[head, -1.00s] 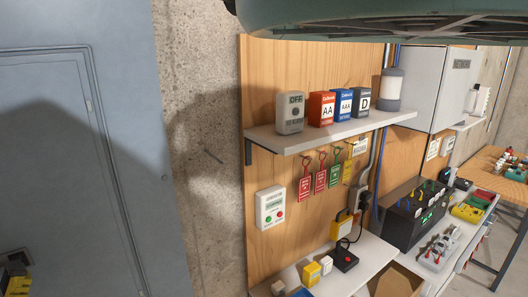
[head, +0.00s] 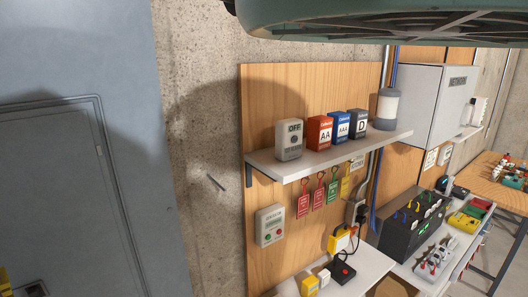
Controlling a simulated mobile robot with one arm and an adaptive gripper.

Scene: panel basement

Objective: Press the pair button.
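No button with a readable "pair" label shows. A pale wall box (head: 270,225) with a small screen, a green button and a red button is fixed to the wooden panel below the shelf. A small black box with a red button (head: 343,270) lies on the lower white shelf, with a cable running up from it. A grey box marked OFF (head: 289,140) with a round dark spot stands on the upper shelf; its small lettering is too blurred to read. My gripper is not in view, so its distance from these cannot be told.
The upper shelf (head: 290,168) also holds battery boxes and a grey canister (head: 386,108). Coloured tags hang below it. A black case (head: 410,225) stands on the right bench. A grey metal door (head: 60,190) fills the left. A teal part of mine covers the top.

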